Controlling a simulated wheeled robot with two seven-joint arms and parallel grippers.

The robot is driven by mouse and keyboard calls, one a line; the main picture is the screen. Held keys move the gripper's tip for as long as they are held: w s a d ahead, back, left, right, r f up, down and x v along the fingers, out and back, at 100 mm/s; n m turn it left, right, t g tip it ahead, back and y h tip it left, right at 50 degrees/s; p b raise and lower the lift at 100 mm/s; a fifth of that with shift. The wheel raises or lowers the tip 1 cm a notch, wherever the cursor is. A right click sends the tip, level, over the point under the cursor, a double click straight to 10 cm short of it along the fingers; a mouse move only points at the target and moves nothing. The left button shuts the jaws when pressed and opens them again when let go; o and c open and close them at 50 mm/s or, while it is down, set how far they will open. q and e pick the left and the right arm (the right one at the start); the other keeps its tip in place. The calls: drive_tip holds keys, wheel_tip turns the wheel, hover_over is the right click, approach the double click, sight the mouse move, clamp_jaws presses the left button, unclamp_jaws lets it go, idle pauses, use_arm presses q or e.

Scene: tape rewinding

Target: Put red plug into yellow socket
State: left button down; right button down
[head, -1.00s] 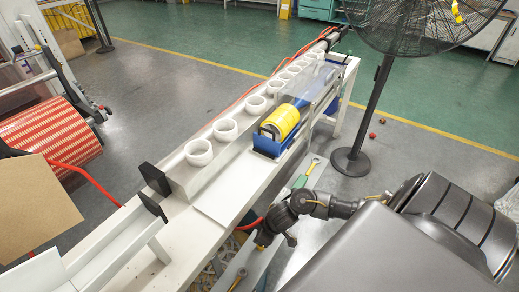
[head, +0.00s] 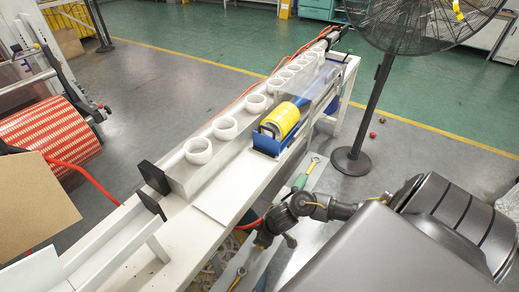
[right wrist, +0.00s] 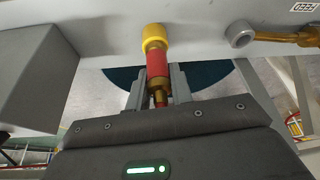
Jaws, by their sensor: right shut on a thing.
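In the right wrist view the red plug (right wrist: 158,68) has a red sleeve and a brass rear part. Its front end meets the yellow socket (right wrist: 154,36), a yellow ring on the pale beam; how deep it sits I cannot tell. My right gripper (right wrist: 158,88) is shut on the plug, with a grey finger on each side of its brass rear. In the head view my right arm reaches down beside the white bench, and the plug and socket cannot be made out. My left gripper is not in view.
A grey socket (right wrist: 240,35) with a brass fitting (right wrist: 288,38) is on the same beam, right of the yellow one. A grey block (right wrist: 35,80) is at left. The white bench (head: 195,232) carries several white rings and a yellow roll (head: 280,121). A fan stands behind.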

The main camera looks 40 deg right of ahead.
drive_tip(key=c, duration=1.1)
unclamp_jaws()
drive_tip(key=shift+c, duration=0.2)
drive_tip(key=shift+r, duration=0.15)
drive_tip(key=p+v, duration=0.3)
drive_tip(key=v, duration=0.7)
drive_tip(key=shift+s+r+p, duration=0.15)
drive_tip(key=shift+r+p, duration=0.15)
